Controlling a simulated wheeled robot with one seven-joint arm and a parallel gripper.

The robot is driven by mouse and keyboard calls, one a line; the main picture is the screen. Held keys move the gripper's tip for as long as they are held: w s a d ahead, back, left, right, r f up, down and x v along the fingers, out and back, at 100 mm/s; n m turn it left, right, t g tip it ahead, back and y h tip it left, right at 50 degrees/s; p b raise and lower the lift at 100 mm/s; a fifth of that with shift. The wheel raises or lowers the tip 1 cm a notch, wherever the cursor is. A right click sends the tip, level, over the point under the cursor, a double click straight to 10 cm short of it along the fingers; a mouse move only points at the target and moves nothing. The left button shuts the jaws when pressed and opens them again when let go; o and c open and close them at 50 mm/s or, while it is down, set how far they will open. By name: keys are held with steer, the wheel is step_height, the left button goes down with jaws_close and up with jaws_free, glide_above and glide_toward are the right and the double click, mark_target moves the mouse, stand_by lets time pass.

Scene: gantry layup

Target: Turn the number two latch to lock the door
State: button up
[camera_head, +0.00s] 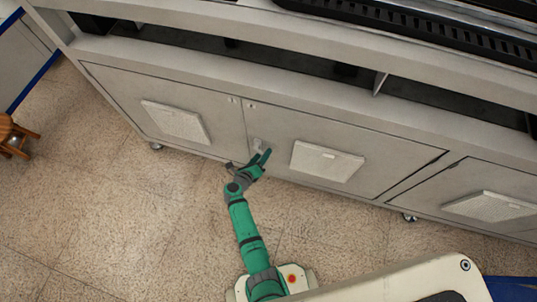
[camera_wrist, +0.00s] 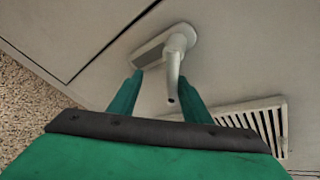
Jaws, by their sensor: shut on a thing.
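The latch (camera_wrist: 176,58) is a pale grey handle on a plate on the light grey cabinet door. Its bent lever points down in the wrist view, between my green fingers. My gripper (camera_wrist: 161,78) is shut on the latch lever, the right finger close against it. In the head view my gripper (camera_head: 263,157) is at the lower left of the middle door (camera_head: 315,125), and the latch plate (camera_head: 258,144) shows just above the fingers. The door lies flush with the cabinet front. No number on the latch can be read.
Vented panels (camera_head: 327,161) sit on the doors; one vent (camera_wrist: 262,122) is close to my right finger. The left door (camera_head: 130,88) is beside the middle one. A wooden stool (camera_head: 14,133) stands far left. The tiled floor (camera_head: 130,225) in front is clear.

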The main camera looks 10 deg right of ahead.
steer(key=shift+s+a+f, duration=0.1)
steer(key=shift+s+f, duration=0.05)
steer(key=shift+s, duration=0.25)
steer(key=shift+c, duration=0.7)
steer(key=v, duration=1.1)
steer(key=shift+w+a, duration=0.2)
stand_by(0.3)
steer(key=v, duration=1.1)
steer(key=shift+d, duration=0.1)
steer(key=shift+c, duration=0.7)
